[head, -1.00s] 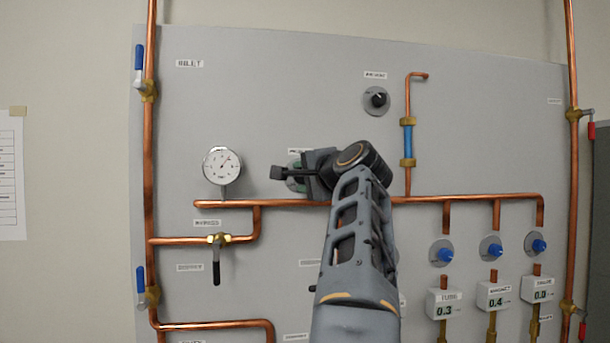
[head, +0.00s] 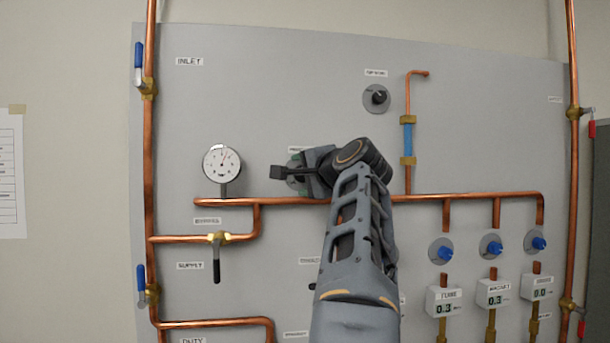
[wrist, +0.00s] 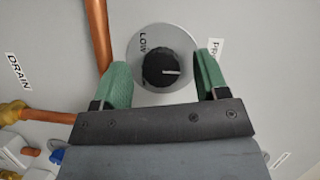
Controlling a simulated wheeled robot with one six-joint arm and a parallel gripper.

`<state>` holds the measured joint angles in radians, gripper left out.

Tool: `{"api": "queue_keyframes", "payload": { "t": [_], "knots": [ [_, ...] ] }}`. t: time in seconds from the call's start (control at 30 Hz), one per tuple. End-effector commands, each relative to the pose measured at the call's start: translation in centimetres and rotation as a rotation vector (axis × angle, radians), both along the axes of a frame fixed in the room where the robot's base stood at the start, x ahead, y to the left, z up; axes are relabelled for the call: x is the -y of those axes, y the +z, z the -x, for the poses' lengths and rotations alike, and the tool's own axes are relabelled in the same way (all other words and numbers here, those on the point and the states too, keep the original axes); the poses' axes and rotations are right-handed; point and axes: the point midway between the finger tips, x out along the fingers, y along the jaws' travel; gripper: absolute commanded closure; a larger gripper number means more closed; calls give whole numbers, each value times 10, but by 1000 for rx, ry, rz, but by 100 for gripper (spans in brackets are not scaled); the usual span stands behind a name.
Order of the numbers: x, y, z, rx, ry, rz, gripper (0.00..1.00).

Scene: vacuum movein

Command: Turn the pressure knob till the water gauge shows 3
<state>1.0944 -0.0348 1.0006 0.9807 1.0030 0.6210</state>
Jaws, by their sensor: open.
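The pressure knob (wrist: 166,70) is a black ribbed knob with a white pointer line on a round silver plate (wrist: 152,42) marked LOW. In the wrist view its pointer line points to the right. My gripper (wrist: 163,82) is open, with a green finger on either side of the knob and a gap to it on both sides. In the head view my gripper (head: 292,173) hides most of the knob. The water gauge (head: 222,163) is a round white dial on the left of the panel.
A copper pipe (head: 280,201) runs just below my gripper. A black-handled valve (head: 217,250) hangs at lower left. Another black knob (head: 377,98) is at upper right. Several blue knobs (head: 445,253) sit above small displays (head: 444,303) at right.

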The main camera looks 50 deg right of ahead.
Motion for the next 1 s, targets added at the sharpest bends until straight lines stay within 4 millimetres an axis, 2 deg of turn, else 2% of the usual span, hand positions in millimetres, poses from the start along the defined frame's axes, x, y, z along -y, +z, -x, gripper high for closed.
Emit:
{"api": "queue_keyframes", "payload": {
  "t": [0.17, 0.27, 0.7, 1.0],
  "knots": [
    [-1, 0, 3, 1, -1, 0, 33],
    [-4, 0, 13, 2, -3, 2, 33],
    [-29, 7, 96, 1, -7, 2, 33],
    [-40, 10, 125, 0, -3, 0, 33]
  ]
}}
